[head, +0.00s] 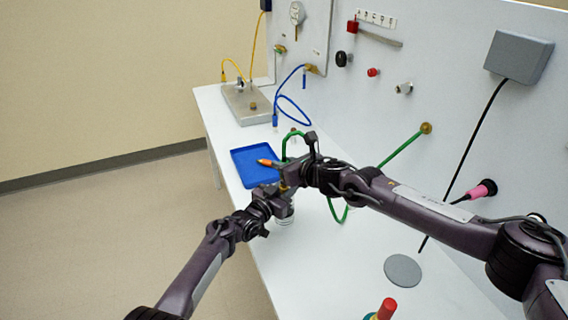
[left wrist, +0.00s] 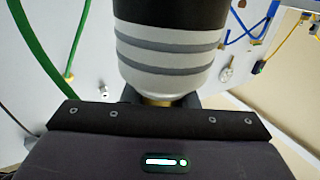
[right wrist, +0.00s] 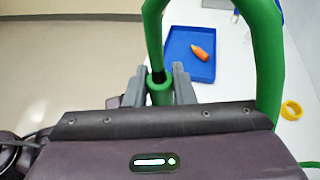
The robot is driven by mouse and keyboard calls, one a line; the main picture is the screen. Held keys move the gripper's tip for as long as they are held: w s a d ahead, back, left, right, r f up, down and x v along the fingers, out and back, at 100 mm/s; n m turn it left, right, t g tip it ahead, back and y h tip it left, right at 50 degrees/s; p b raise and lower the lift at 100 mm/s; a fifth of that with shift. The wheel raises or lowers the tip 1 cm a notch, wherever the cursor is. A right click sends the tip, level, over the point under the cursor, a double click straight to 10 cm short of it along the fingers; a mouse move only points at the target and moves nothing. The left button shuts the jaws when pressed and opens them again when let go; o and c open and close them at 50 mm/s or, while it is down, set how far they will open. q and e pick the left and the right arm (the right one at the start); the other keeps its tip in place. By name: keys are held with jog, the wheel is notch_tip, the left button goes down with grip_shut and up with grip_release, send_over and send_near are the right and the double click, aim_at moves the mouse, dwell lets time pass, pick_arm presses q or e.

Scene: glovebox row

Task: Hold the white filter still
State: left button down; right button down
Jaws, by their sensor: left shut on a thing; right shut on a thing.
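The white filter (left wrist: 165,62) has grey bands and a dark upper part; it fills the top middle of the left wrist view. In the head view only a small part of it (head: 285,217) shows below the grippers. My left gripper (head: 276,192) is shut on the filter; its fingertips are mostly hidden behind it. My right gripper (right wrist: 160,88) is shut on the end of a green hose (right wrist: 268,60), at a green sleeve with a black section above. In the head view my right gripper (head: 290,180) is close beside the left one, above the filter.
A blue tray (head: 243,160) with an orange item (head: 268,162) lies behind the grippers. A metal box (head: 248,104) stands at the table's far end. A grey disc (head: 403,270) and a red-topped item (head: 386,309) are nearer. The green hose runs to a wall port (head: 426,128).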

jog(key=shift+f, duration=1.55)
jog(key=c, duration=1.1)
grip_release()
jog(key=shift+c, duration=0.2)
jog(key=v, duration=1.2)
